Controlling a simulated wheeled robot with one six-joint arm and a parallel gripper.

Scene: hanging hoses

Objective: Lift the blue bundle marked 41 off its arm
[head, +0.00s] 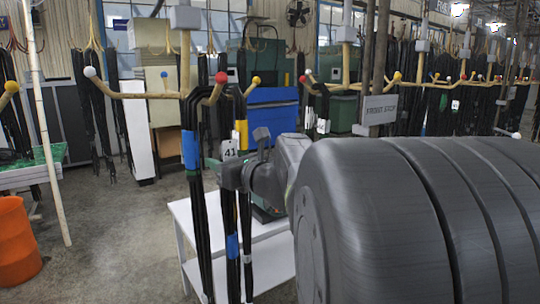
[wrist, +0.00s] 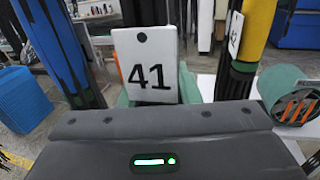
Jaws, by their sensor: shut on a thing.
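The blue bundle marked 41 is dark hose with a blue band (head: 190,150), hanging from a wooden arm (head: 150,95) in the head view. Its white tag 41 (head: 229,149) hangs just above my gripper (head: 233,174). In the wrist view the tag (wrist: 148,65) faces me in the middle, and the blue-banded hose (wrist: 58,45) runs down the left. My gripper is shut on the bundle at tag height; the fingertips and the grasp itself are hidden.
A yellow-banded bundle (head: 241,132) with its own tag (wrist: 235,33) hangs close on the right. A white table (head: 265,255) stands below. An orange bin (head: 15,242) and a leaning pole (head: 45,125) are at left. More hose bundles hang behind.

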